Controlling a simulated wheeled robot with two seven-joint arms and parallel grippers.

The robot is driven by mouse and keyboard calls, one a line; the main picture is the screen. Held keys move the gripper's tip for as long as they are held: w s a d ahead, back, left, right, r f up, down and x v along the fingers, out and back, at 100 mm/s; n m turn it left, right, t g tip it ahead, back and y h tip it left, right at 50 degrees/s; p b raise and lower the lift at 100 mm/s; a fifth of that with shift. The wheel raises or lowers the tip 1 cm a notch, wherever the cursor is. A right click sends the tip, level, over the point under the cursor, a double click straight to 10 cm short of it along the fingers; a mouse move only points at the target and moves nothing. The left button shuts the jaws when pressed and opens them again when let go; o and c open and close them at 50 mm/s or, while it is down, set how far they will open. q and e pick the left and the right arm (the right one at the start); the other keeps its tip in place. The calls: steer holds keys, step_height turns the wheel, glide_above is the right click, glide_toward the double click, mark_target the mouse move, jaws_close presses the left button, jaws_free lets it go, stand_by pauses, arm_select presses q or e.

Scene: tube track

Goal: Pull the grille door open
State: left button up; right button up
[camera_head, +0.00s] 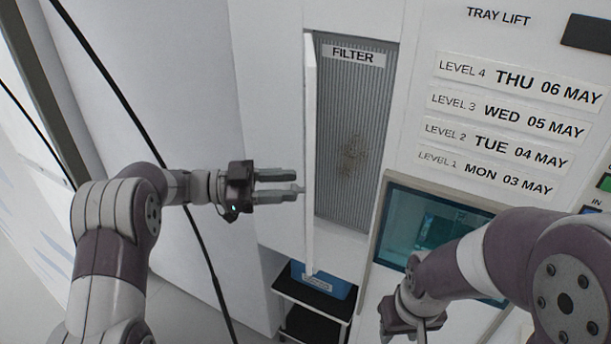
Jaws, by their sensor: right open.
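The grille door (310,150) shows almost edge-on as a tall, thin white panel. It stands swung out from the opening, and its front face is hidden. Behind it is a grey pleated filter (352,120) with a brown stain and a FILTER label. My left gripper (295,187) is just left of the door, its two fingers pointing right at it with a visible gap between them. A small grey piece shows between the fingertips and the door; whether they grip it is unclear. My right gripper (425,332) is low at the bottom, open, partly hidden by its arm.
A blue bin (335,285) sits on a black stand (315,300) below the opening. To the right is the tray lift panel with level labels (500,130) and a teal window (415,230). Floor is free at lower left.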

arm_select(q)
steer(key=s+d+r+b, duration=0.4)
steer(key=s+d+r, duration=0.1)
steer(key=d+r, duration=0.5)
steer(key=shift+s+d, duration=0.15)
steer(key=shift+s, duration=0.25)
steer(key=shift+r, duration=0.1)
